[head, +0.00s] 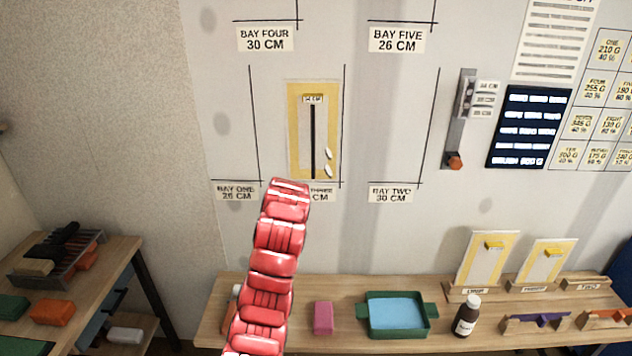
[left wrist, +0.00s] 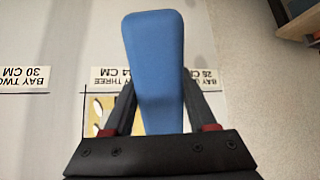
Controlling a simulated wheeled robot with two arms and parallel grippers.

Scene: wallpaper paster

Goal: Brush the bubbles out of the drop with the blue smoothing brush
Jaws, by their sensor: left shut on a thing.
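The drop (head: 297,130) hangs on the wall above the bay three label, a pale strip with a yellow border and a dark vertical bar. Two white bubbles (head: 328,162) show near its lower right. My left arm rises in front of the wall in the head view, and its gripper is hidden there. In the left wrist view my left gripper (left wrist: 158,100) is shut on the blue smoothing brush (left wrist: 153,50). A yellow-edged part of the drop (left wrist: 92,128) shows beyond the left finger. Whether the brush touches the wall cannot be told. My right gripper is out of view.
A bench (head: 380,335) below the wall bears a green tray (head: 365,333) with blue inside, a pink block (head: 323,318), a brown bottle (head: 467,316) and small sample boards (head: 487,262). A lever panel (head: 459,120) is on the wall to the right.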

